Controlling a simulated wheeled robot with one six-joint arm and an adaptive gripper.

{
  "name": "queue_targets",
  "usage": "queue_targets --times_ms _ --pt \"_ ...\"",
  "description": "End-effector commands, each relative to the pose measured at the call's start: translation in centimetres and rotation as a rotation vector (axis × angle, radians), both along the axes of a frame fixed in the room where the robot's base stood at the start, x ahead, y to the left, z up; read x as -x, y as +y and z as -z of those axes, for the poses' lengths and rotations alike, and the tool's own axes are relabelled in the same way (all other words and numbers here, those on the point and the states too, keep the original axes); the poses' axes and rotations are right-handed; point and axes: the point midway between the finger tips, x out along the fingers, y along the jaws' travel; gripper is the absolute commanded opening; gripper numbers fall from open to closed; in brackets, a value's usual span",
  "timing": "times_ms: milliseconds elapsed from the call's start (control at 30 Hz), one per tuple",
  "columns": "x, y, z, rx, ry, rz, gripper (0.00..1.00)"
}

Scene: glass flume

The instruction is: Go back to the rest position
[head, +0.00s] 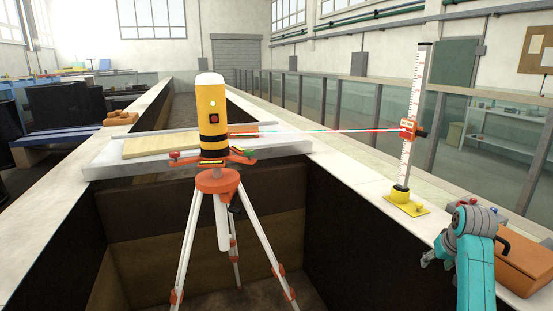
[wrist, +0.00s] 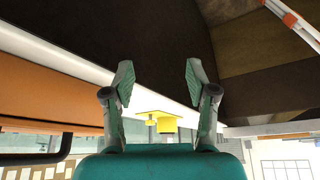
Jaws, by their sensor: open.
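My gripper (head: 431,259) is at the lower right in the head view, beside the right wall of the flume. In the wrist view my gripper (wrist: 158,85) has its two fingers spread apart, with nothing between them. The yellow base (head: 406,202) of the measuring staff stands on the wall top, farther along than my gripper. That base also shows beyond the fingers in the wrist view (wrist: 166,125).
A yellow laser level (head: 211,110) stands on a tripod (head: 217,182) in the flume. The staff (head: 415,95) carries an orange detector (head: 408,129), with a red beam reaching it. An orange case (head: 526,262) lies right of my arm. The wall top (head: 345,170) is mostly clear.

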Motion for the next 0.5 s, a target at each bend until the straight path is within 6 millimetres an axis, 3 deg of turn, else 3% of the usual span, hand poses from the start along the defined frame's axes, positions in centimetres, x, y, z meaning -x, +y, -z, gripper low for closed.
queue_targets --times_ms 267,500 --pt "2.1 3.5 9.0 0.016 -0.063 -0.011 0.57" --pt "6.0 7.7 17.1 0.039 -0.147 -0.026 0.57"
